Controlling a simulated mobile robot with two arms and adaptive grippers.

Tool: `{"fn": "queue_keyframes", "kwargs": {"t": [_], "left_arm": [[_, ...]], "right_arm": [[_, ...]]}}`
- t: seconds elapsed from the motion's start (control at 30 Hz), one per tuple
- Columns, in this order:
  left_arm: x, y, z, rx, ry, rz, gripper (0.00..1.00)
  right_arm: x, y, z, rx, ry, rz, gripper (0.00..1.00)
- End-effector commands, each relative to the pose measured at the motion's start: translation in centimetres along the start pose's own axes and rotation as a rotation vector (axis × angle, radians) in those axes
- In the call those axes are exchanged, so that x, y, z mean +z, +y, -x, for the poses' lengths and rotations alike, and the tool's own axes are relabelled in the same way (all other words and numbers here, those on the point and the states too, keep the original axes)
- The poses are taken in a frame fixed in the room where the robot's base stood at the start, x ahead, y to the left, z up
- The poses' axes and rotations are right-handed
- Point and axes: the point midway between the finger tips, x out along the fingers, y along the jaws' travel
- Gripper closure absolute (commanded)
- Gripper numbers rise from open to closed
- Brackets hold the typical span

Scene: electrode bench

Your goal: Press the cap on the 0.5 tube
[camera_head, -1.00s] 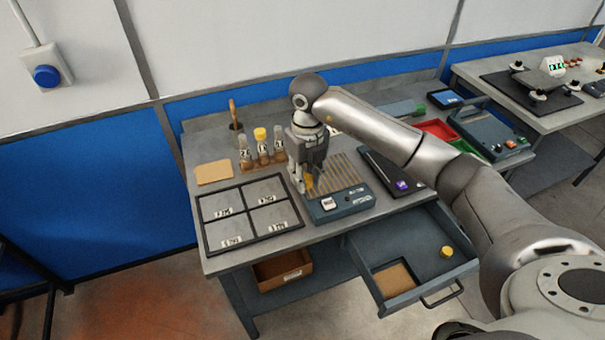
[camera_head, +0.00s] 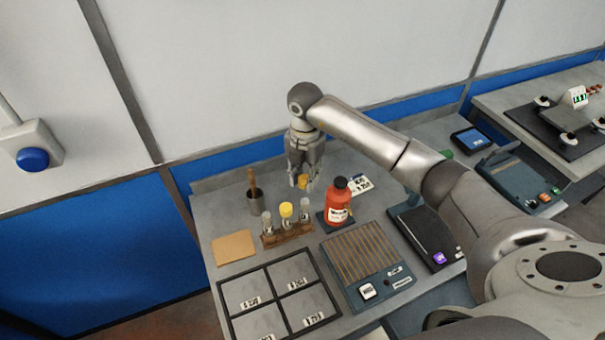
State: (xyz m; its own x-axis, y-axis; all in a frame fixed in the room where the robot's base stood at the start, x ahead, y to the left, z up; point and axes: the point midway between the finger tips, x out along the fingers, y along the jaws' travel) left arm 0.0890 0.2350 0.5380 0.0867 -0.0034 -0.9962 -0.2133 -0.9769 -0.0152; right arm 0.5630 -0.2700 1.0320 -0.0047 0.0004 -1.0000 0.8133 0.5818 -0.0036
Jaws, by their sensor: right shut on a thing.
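My right gripper (camera_head: 302,182) is shut on a yellow cap (camera_head: 303,181). It points down above the back of the bench, behind the tube rack and left of the red bottle. A wooden rack (camera_head: 288,236) holds three upright glass tubes. The middle tube (camera_head: 286,213) has a yellow cap on it. The left tube (camera_head: 267,222) and the right tube (camera_head: 305,213) show no cap. The held cap is apart from the tubes. The tube labels are too small to read, so I cannot tell which is the 0.5 tube. My left gripper is not in view.
A red bottle (camera_head: 338,205) with a black top stands close right of the rack. A cup with a wooden-handled tool (camera_head: 254,190) stands behind left. A tan pad (camera_head: 233,247), a four-field tray (camera_head: 271,265) and a slatted device (camera_head: 358,254) lie in front.

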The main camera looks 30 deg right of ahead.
Motion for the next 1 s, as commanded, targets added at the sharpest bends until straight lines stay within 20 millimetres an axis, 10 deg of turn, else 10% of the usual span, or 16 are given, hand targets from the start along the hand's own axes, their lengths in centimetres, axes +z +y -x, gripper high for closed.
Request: {"fn": "queue_keyframes", "kwargs": {"t": [1.0], "left_arm": [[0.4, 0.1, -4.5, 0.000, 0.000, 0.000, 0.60]], "right_arm": [[0.0, 0.0, -6.4, 0.000, 0.000, -0.003, 0.79]]}}
